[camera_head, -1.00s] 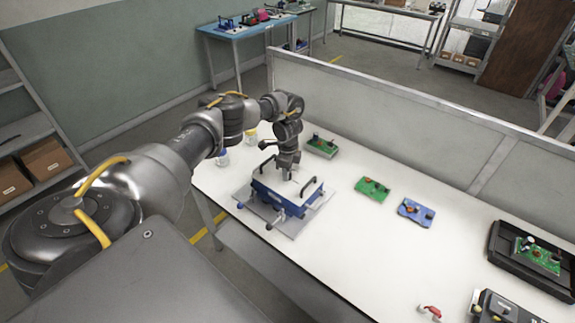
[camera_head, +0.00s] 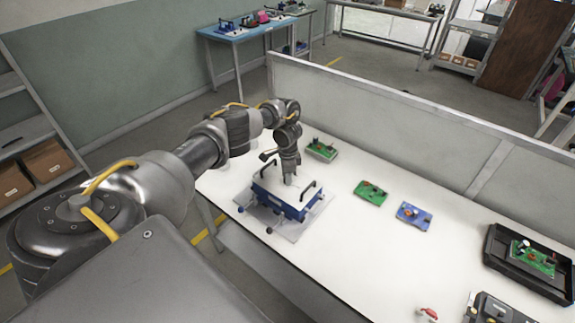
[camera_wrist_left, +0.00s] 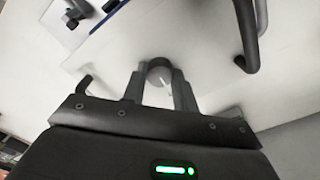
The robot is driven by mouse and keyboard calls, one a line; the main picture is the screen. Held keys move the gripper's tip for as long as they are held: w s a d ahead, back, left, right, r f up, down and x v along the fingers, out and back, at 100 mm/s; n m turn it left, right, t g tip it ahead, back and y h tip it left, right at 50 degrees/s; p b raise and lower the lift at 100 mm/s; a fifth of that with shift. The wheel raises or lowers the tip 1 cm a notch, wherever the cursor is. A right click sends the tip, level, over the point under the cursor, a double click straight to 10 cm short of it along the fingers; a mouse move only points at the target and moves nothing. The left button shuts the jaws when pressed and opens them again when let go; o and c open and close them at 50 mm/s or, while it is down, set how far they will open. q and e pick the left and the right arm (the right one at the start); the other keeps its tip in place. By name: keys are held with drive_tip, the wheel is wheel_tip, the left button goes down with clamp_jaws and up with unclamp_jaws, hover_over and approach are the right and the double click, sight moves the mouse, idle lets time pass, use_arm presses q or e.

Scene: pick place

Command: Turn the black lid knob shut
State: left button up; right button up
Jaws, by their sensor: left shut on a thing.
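The blue box-shaped fixture (camera_head: 272,203) stands on a grey base plate on the white table, with a pale lid on top and black bar handles. The black lid knob (camera_wrist_left: 158,73) shows in the left wrist view as a round dark knob with a white line. My left gripper (camera_head: 290,180) points down over the lid in the head view. In the left wrist view its fingers (camera_wrist_left: 159,84) are on both sides of the knob and shut on it. The knob is hidden behind the gripper in the head view. My right gripper is not in view.
A black bar handle (camera_wrist_left: 248,35) of the lid rises close to the gripper in the left wrist view. Green circuit boards (camera_head: 370,193) and a blue one (camera_head: 414,215) lie to the right. A black tray (camera_head: 500,262) stands further right. A grey partition (camera_head: 400,125) runs behind.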

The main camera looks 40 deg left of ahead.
use_arm(q)
drive_tip(key=o, duration=1)
wheel_tip(320, 180, up, 4)
drive_tip(key=shift+w+r, duration=0.1)
drive_tip(key=shift+r, duration=0.1)
wheel_tip(320, 180, up, 6)
drive_tip(key=shift+r+p, duration=0.25)
drive_tip(key=shift+p, duration=0.65)
